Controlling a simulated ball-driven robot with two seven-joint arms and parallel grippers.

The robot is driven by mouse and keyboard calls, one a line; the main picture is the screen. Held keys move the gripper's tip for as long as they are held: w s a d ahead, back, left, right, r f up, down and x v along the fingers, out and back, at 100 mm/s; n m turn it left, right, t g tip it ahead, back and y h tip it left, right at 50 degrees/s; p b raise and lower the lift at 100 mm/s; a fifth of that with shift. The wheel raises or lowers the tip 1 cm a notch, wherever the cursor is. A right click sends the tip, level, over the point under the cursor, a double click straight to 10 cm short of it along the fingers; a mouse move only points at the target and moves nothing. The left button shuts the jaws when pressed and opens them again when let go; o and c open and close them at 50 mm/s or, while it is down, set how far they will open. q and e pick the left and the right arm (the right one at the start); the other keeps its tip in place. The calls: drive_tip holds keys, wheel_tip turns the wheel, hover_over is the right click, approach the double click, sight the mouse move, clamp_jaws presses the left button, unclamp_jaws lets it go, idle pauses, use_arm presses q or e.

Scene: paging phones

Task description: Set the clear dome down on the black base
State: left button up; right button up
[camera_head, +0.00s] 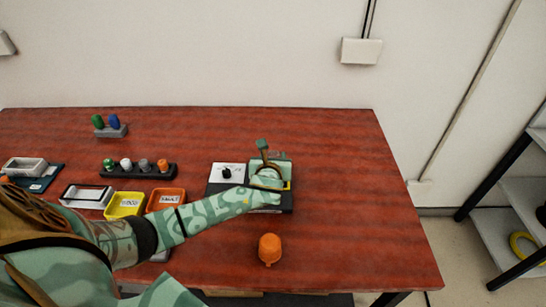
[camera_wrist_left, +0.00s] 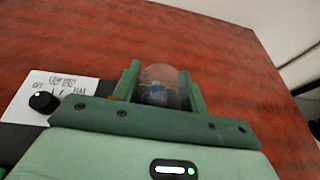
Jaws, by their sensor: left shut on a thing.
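My left gripper (camera_head: 270,165) reaches over the black base (camera_head: 214,188) at the right of the table. It is shut on the clear dome (camera_wrist_left: 161,74), which sits between the two green fingers in the left wrist view. Something bluish shows through the dome's lower part. In the head view, the dome (camera_head: 268,175) is a pale, see-through shape partly covered by the gripper. My forearm and hand hide part of the base. I cannot tell whether the dome's rim touches it. My right gripper is not in view.
A white panel with a black knob (camera_head: 227,173) is on the base's left part. Yellow (camera_head: 124,205) and orange (camera_head: 166,199) trays and a black rack (camera_head: 138,171) of colored caps are left. The table's right side is clear.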

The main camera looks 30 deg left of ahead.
use_arm(q)
drive_tip(key=shift+f, duration=0.15)
drive_tip(key=shift+f, duration=0.25)
drive_tip(key=shift+f, duration=0.2)
idle(0.6)
drive_tip(key=o, duration=1.4)
drive_tip(key=shift+r, duration=0.1)
wheel_tip(320, 180, up, 6)
drive_tip(key=p, duration=0.7)
drive_tip(key=shift+r+p, duration=0.2)
drive_tip(key=shift+p, duration=0.15)
